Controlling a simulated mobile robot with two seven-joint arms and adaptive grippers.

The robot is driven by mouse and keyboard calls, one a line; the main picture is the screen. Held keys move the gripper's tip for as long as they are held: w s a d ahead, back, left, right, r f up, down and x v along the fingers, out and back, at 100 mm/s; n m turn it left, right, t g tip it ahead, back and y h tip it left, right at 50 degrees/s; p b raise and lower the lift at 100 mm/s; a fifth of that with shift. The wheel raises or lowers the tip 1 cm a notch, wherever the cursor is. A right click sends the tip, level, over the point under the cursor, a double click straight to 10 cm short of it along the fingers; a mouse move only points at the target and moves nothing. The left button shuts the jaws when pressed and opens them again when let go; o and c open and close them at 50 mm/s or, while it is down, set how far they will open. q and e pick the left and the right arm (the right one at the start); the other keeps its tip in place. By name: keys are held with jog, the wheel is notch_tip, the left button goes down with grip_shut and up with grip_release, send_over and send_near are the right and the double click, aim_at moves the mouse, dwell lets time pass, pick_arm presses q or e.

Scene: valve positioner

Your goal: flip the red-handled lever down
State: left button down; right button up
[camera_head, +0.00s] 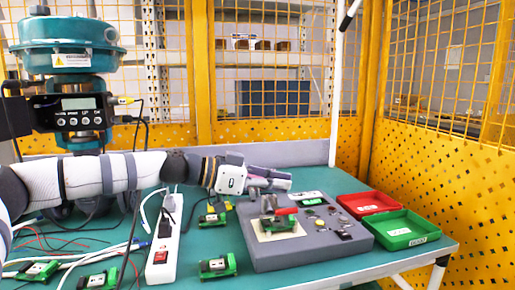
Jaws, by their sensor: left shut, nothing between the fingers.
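The red-handled lever (287,211) is on the grey control box (290,258) on the table, above a small green board on the box's left part. Its handle looks roughly level, but its exact position is hard to tell. My left arm reaches in from the left, and my left gripper (264,198) is shut and empty, just left of and close to the red handle. I cannot tell whether it touches the lever. The gripper partly hides the back left of the box. My right gripper is not in view.
Right of the box are a red tray (368,203) and a green tray (403,230). A white power strip (163,250), cables and several small green boards lie to the left. A teal valve positioner (70,45) stands at the back left. Yellow mesh fencing encloses the table.

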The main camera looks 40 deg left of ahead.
pick_arm(q)
jog(key=shift+s+d+f+m+t+y+b, duration=0.15)
jog(key=shift+s+d+f+m, duration=0.15)
jog(key=shift+f, duration=0.35)
jog(key=shift+s+d+f+m+t+y+b, duration=0.15)
jog(key=shift+d+f+m, duration=0.1)
jog(key=shift+f+m, duration=0.3)
jog(key=shift+s+d+f+m+t+y+b, duration=0.15)
jog(key=shift+s+d+f+m, duration=0.1)
jog(key=shift+f, duration=0.45)
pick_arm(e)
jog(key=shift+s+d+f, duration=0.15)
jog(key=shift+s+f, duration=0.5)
pick_arm(q)
jog(key=shift+r, duration=0.1)
